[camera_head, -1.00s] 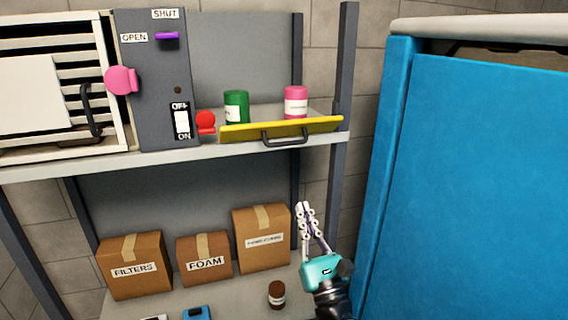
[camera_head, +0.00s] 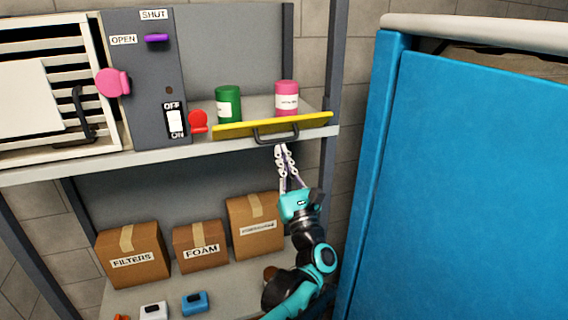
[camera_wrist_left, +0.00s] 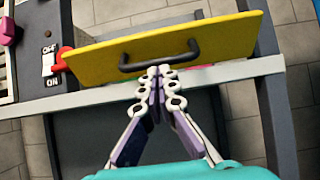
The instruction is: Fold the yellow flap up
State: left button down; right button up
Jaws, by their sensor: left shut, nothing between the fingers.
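The yellow flap (camera_head: 240,127) is a long panel at the front edge of the upper shelf, tilted outward, with a dark bar handle (camera_head: 276,134) on its face. In the left wrist view the yellow flap (camera_wrist_left: 205,42) fills the upper middle and its handle (camera_wrist_left: 160,58) shows just beyond my fingertips. My left gripper (camera_head: 281,149) is shut and empty, pointing up just below the handle. Its fingertips (camera_wrist_left: 159,72) appear to meet close under the handle; I cannot tell whether they touch it. My right gripper is not in view.
A green can (camera_head: 228,104) and a pink can (camera_head: 287,98) stand on the shelf behind the flap. A red knob (camera_head: 198,121) sits at its left end. Cardboard boxes (camera_head: 200,247) stand below. A large blue cabinet (camera_head: 465,190) closes off the right.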

aim_at(277, 119)
pick_arm(q)
jog(key=shift+w, duration=0.1)
jog(key=shift+r, duration=0.1)
dwell(0.4)
jog(key=shift+s+d+r+g+h+p, duration=0.15)
jog(key=shift+r+g+h+p, duration=0.1)
jog(key=shift+r+g+p, duration=0.3)
jog(key=shift+s+a+r+g+h+p, duration=0.1)
jog(key=shift+r+g+h+p, duration=0.15)
jog(key=shift+g+p, duration=0.35)
jog(key=shift+r+g+p, duration=0.35)
jog(key=shift+r+p, duration=0.55)
jog(key=shift+r, duration=0.2)
jog(key=shift+w+r, duration=0.1)
jog(key=shift+r, duration=0.15)
jog(key=shift+w+r, duration=0.2)
jog(key=shift+r, duration=0.45)
jog(key=shift+w+r, duration=0.2)
jog(key=shift+r, duration=0.5)
